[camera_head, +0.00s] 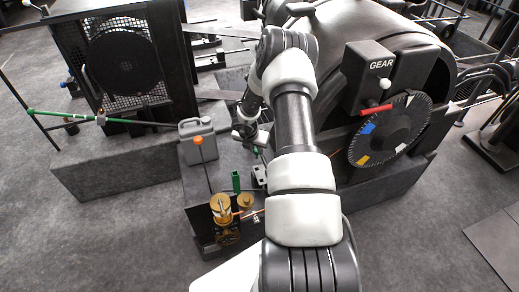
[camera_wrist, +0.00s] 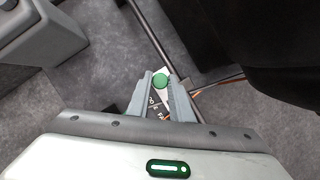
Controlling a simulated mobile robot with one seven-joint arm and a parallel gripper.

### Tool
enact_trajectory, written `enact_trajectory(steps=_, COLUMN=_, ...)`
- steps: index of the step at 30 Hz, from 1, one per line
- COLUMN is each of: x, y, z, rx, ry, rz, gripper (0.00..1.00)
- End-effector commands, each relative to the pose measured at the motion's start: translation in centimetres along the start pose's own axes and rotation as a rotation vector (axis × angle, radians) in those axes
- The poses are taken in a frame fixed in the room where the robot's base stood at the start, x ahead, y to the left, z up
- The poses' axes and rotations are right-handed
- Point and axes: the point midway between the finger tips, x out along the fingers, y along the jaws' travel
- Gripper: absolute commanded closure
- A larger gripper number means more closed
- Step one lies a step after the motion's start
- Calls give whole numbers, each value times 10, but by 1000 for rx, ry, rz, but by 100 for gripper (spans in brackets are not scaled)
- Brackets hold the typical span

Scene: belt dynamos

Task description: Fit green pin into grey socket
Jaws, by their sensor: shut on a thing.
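In the wrist view the round green end of the green pin (camera_wrist: 160,81) shows between the tips of my gripper (camera_wrist: 157,90), which is shut on it. In the head view my gripper (camera_head: 258,147) is low over the dark bench, right of the grey canister, and its fingers are mostly hidden by my arm. I cannot make out the grey socket. A white plate with dark lettering (camera_wrist: 154,101) lies below the fingers, partly covered by them.
A grey canister with an orange cap (camera_head: 197,140) stands on the bench, also at upper left in the wrist view (camera_wrist: 40,40). A green upright block (camera_head: 236,181) and brass parts (camera_head: 222,206) stand nearer. The large dark dynamo with a dial (camera_head: 390,130) stands right.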

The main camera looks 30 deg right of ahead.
Motion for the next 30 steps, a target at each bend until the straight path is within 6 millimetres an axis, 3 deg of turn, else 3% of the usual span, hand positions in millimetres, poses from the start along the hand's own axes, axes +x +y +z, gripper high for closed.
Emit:
enact_trajectory(steps=11, x=6, y=0, z=-3, rx=-1, ry=0, rz=1, gripper=100)
enact_trajectory(steps=30, x=53, y=0, z=-22, rx=-2, ry=0, rz=2, gripper=100)
